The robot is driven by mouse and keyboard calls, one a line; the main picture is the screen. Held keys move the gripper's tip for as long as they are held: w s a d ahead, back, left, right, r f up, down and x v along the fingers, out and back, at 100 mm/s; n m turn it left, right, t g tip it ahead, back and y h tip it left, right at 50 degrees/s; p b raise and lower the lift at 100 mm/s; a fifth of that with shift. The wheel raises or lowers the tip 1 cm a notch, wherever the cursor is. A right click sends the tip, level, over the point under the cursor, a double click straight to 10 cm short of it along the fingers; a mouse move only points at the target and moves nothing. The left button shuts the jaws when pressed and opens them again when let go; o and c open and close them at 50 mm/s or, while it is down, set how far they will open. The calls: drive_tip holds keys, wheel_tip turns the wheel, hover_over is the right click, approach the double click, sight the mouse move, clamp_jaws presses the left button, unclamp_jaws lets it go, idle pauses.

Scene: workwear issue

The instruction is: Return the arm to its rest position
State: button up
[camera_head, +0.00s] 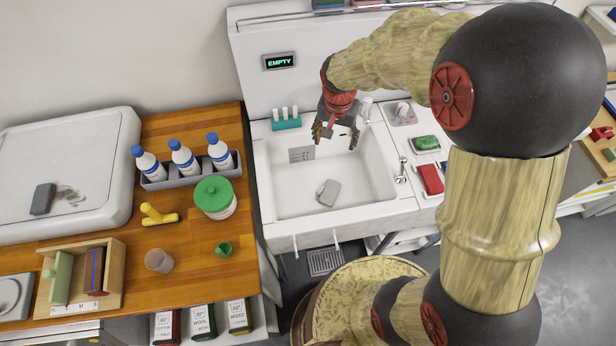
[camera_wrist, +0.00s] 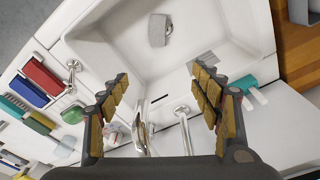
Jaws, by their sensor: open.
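My gripper (camera_head: 336,132) is open and empty above the back part of the white sink (camera_head: 376,190). Its two fingers stand wide apart in the wrist view (camera_wrist: 162,100), with nothing between them but the tap and the sink edge behind. My arm reaches from the right of the head view, over the counter, to the sink. A grey block (camera_head: 327,192) lies on the sink floor, well apart from my gripper. It also shows at the top of the wrist view (camera_wrist: 159,30).
Left of the sink, a wooden counter (camera_head: 195,265) holds several bottles in a grey rack (camera_head: 190,178) and a green-lidded tub (camera_head: 214,197). A teal holder (camera_head: 286,123) stands behind the sink. A red block (camera_head: 430,179) and a green one (camera_head: 426,143) lie right of it.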

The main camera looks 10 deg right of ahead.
drive_tip(key=shift+s+r, duration=0.1)
drive_tip(key=shift+r, duration=0.4)
drive_tip(key=s+r+n+t+b, duration=0.2)
drive_tip(key=s+r+n+b, duration=0.1)
drive_tip(key=s, duration=0.7)
drive_tip(key=s+r+n+t+b, duration=0.2)
drive_tip(key=s+r+n+b, duration=0.1)
drive_tip(key=s+r+b, duration=0.3)
drive_tip(key=s+b, duration=0.2)
drive_tip(key=s, duration=0.2)
drive_tip(key=shift+s+d+y, duration=0.25)
drive_tip(key=shift+d+y, duration=0.05)
drive_tip(key=shift+d, duration=0.1)
